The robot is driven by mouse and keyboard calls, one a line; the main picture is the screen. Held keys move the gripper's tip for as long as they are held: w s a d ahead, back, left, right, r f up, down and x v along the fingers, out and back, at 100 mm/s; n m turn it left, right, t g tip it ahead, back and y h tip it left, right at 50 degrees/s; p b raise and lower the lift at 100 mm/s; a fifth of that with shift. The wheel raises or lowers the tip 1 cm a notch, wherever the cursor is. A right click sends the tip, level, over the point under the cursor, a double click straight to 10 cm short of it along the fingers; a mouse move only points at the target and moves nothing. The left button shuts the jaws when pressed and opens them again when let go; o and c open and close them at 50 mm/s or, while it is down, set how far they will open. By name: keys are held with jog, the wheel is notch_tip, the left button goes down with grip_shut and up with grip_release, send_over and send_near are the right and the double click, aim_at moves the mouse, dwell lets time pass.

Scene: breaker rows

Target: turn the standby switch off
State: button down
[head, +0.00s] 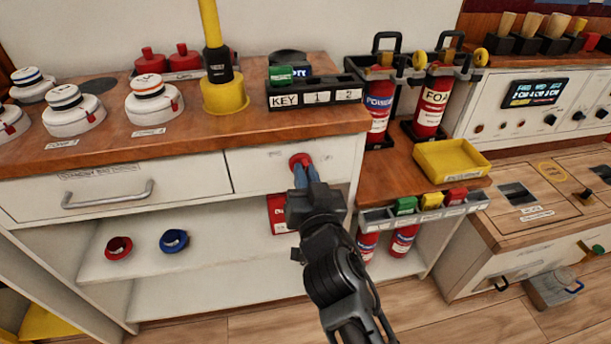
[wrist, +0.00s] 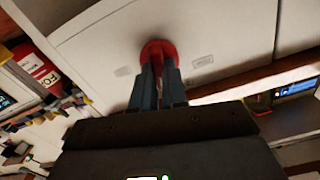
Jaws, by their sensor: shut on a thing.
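A round red knob (head: 300,160) sits on the white front panel (head: 262,168) under the wooden counter, to the right of a drawer. It also shows in the wrist view (wrist: 158,47). My gripper (head: 305,174) is at the knob, its two blue-grey fingers (wrist: 157,75) close together and shut on it. The fingers hide part of the knob. Small labels on the panel beside the knob are too small to read, so I cannot tell from them whether it is the standby switch or which way it is set.
A drawer handle (head: 108,195) sticks out to the left. Above stand a yellow post base (head: 226,96) and a KEY rack (head: 315,92). A red box (head: 280,214) is below the knob. A tray (head: 452,160) and fire extinguishers (head: 432,100) are to the right. The shelf below has free room.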

jog(key=shift+n+b, duration=0.4)
jog(key=shift+n, duration=1)
jog(key=c, duration=1.2)
grip_release()
jog(key=shift+o, duration=0.2)
jog(key=v, duration=0.8)
jog(key=shift+w, duration=0.1)
